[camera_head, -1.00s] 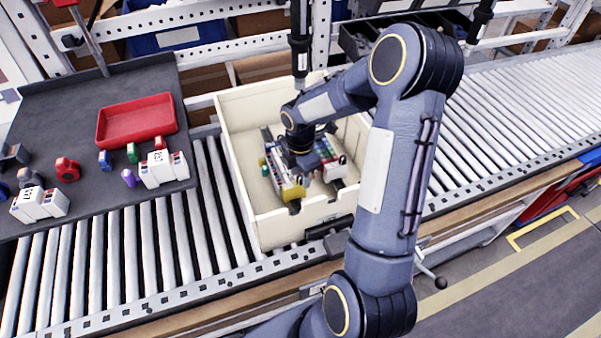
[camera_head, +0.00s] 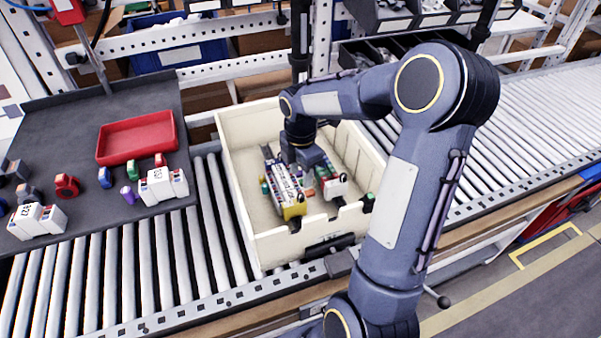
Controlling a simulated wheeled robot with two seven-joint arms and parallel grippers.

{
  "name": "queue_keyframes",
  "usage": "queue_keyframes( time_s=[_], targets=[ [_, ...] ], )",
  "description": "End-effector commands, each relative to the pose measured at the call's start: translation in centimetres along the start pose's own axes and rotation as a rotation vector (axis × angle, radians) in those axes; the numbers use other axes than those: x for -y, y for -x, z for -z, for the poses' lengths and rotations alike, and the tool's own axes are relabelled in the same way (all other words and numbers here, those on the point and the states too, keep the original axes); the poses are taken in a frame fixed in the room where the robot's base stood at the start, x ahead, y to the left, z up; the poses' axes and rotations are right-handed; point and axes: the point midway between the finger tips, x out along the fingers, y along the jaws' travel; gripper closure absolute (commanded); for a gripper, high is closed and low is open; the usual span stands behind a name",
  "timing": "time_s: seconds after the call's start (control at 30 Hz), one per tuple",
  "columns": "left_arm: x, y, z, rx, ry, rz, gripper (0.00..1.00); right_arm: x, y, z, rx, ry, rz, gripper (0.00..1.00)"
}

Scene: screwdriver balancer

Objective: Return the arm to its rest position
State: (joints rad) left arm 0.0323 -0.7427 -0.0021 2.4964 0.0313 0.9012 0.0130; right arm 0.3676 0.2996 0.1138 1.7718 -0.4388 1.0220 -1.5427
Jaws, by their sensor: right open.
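My right arm comes in from the lower right and reaches over a cream-coloured bin (camera_head: 268,250). My right gripper (camera_head: 309,167) points down inside the bin area, above the parts lying there. It is open; its fingertips are hard to make out at this size. A long striped part with a yellow end (camera_head: 293,210) lies in the bin just below and in front of the gripper. A white part with a red piece (camera_head: 336,187) lies to its right. Whether the gripper touches either part cannot be told. My left gripper is not in view.
The bin stands on a roller conveyor (camera_head: 160,262). A dark table (camera_head: 60,115) at left holds a red tray (camera_head: 137,138), white blocks (camera_head: 163,185) and small coloured pieces. A dark upright tool (camera_head: 300,35) hangs behind the bin. The conveyor at right (camera_head: 540,100) is clear.

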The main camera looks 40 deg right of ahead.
Motion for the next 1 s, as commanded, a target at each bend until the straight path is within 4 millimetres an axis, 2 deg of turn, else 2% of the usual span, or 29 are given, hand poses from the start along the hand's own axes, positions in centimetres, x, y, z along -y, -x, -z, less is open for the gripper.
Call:
queue_keyframes(
  time_s=[0.3, 0.37, 0.47, 0.57, 0.7, 0.9, 1.0],
  targets=[
    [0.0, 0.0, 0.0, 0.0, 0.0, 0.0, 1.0, 0.1, 0.1, 0.1, -0.001, -0.007, -0.002, 0.59],
    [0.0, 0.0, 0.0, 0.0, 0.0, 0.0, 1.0, 0.4, 0.6, 0.3, -0.004, -0.035, -0.011, 0.59],
    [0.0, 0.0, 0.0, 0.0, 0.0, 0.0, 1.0, 1.8, 2.6, 1.4, -0.025, -0.165, -0.051, 0.59],
    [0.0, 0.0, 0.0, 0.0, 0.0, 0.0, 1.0, 4.7, 5.4, 3.5, -0.081, -0.399, -0.112, 0.59],
    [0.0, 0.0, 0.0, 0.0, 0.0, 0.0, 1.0, 10.0, 8.3, 7.0, -0.231, -0.808, -0.175, 0.59],
    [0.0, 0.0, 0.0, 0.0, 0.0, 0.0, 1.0, 16.3, 9.2, 11.3, -0.492, -1.309, -0.151, 0.59],
    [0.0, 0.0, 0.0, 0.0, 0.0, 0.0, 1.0, 18.1, 9.0, 12.7, -0.59, -1.469, -0.109, 0.59]
  ],
)
